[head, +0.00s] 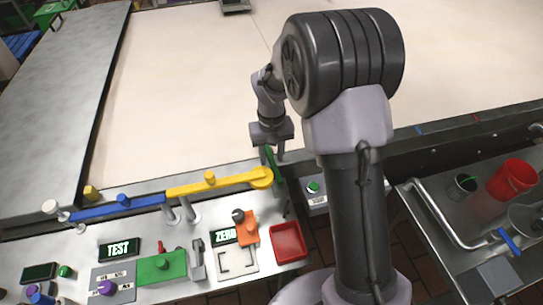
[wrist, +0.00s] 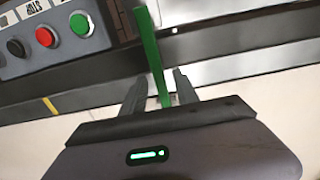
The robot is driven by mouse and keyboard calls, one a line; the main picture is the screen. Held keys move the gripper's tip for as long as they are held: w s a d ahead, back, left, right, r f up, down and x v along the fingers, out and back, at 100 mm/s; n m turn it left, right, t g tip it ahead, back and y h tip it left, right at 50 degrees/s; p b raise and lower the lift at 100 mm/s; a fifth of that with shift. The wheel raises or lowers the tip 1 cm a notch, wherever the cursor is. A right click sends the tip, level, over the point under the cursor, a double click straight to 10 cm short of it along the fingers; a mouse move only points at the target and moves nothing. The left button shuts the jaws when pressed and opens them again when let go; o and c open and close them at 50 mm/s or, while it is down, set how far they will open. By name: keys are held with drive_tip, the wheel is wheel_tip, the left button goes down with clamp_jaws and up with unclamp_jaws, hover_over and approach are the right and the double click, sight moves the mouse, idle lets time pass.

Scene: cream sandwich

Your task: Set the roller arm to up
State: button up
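My gripper (head: 270,150) hangs over the far edge of the near counter, fingers pointing down. In the wrist view, my gripper's fingers (wrist: 160,92) stand apart on either side of a green bar (wrist: 152,45); gaps show between the bar and both fingers. The green bar (head: 277,178) also shows in the head view, upright beside the round end of a yellow arm (head: 215,184). A blue arm (head: 118,208) joins the yellow one at its left end. No label marks the roller arm; the green bar looks like the lever at my gripper.
A grey button box (head: 316,196) with a green button sits right of the bar; the wrist view shows red and green buttons. On the counter are a red tray (head: 288,242), an orange block (head: 249,229) and a green block (head: 161,267). A large pale surface (head: 190,80) lies beyond.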

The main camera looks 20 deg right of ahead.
drive_tip(key=shift+c, duration=0.5)
clamp_jaws()
idle(0.8)
